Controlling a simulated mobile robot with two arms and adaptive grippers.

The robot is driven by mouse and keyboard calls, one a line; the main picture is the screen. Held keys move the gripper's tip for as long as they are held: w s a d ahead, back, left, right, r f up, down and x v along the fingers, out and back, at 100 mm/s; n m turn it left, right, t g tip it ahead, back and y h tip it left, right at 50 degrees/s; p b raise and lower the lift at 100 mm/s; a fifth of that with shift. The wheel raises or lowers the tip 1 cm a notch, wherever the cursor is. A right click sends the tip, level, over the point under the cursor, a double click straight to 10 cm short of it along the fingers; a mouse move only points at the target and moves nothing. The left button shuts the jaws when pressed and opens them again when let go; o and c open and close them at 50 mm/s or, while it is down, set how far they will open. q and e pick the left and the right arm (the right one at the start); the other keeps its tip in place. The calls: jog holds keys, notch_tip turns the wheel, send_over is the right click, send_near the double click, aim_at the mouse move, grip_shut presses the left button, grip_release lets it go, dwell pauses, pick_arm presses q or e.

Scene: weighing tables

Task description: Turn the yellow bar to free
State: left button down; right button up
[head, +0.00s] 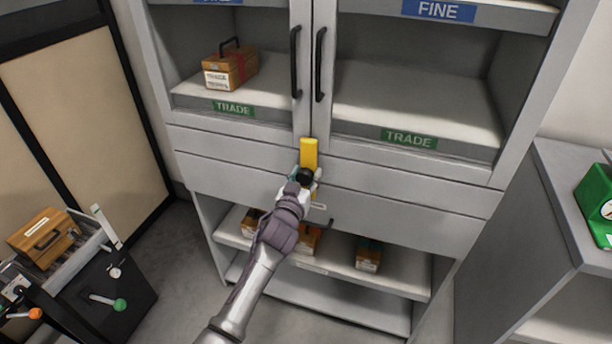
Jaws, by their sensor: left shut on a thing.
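The yellow bar (309,152) stands upright on the front of the grey cabinet, at the middle just below where the two doors meet. Its upper part shows; my gripper covers part of its lower half. My left gripper (307,174) is at the bar's lower part and is shut on it. My left arm reaches up to it from the bottom of the picture. My right gripper is not in view.
Two black door handles (295,62) and (320,64) are just above the bar. A wooden box (230,67) sits on the shelf behind the left door. Wooden boxes stand on the open lower shelf (333,265). A black cart with levers (95,300) is at lower left, a green device (598,205) at right.

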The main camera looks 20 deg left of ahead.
pick_arm(q)
jog(key=shift+a+m, duration=0.1)
jog(key=shift+m, duration=0.3)
jog(key=m, duration=0.3)
jog(key=shift+m, duration=0.4)
jog(key=m, duration=0.4)
jog(key=shift+b, duration=0.4)
jog(key=shift+m, duration=3.2)
jog(key=shift+r+m+h, duration=0.15)
jog(key=shift+m+h, duration=0.15)
jog(key=shift+m, duration=1.1)
jog(key=c, duration=0.5)
grip_release()
jog(key=shift+c, duration=0.2)
